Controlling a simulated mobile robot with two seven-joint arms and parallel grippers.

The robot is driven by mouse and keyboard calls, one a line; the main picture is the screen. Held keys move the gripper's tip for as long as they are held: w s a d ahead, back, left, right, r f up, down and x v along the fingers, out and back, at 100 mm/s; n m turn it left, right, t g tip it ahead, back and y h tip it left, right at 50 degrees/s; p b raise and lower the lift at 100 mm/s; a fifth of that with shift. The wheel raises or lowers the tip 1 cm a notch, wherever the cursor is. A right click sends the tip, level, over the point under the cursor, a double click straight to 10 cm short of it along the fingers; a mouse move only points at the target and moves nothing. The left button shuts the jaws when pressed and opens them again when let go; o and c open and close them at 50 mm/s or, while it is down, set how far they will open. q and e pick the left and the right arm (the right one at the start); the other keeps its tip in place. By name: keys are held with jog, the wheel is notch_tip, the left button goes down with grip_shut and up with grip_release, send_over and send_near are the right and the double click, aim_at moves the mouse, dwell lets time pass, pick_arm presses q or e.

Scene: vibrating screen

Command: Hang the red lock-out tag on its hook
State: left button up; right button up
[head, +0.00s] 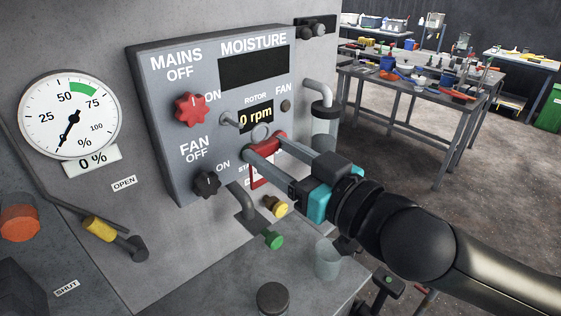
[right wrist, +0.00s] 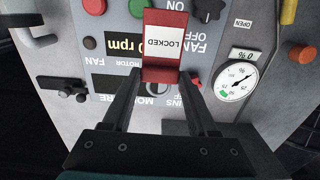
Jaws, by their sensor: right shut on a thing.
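The red lock-out tag (head: 256,176) is held between the fingers of my right gripper (head: 264,146), in front of the grey control panel (head: 170,120). In the right wrist view the tag (right wrist: 168,42) shows a white "LOCKED" label, with its red edge between the fingertips of the gripper (right wrist: 160,78). A thin ring (head: 261,131) stands above the tag in the head view. A grey peg (head: 229,118), which looks like the hook, sticks out of the panel left of the ring; the ring appears apart from it. My left gripper is not in view.
A red MAINS knob (head: 191,110) and a black FAN knob (head: 207,184) stick out of the panel to the left. Yellow (head: 275,206) and green (head: 273,240) knobs are below. A round gauge (head: 70,116) is at left. A workbench (head: 425,85) stands behind.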

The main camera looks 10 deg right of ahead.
jog(key=shift+x, duration=0.85)
jog(key=shift+w+a+f, duration=0.25)
jog(key=shift+w+a, duration=0.3)
jog(key=shift+w, duration=0.2)
jog(key=shift+w+a+f, duration=0.2)
jog(key=shift+w+a, duration=0.35)
jog(key=shift+w, duration=0.2)
jog(key=shift+w+a+f, duration=0.25)
jog(key=shift+w+a, duration=0.3)
jog(key=shift+w, duration=0.2)
jog(key=o, duration=1.4)
jog(key=p+v, duration=0.6)
jog(key=v, duration=0.9)
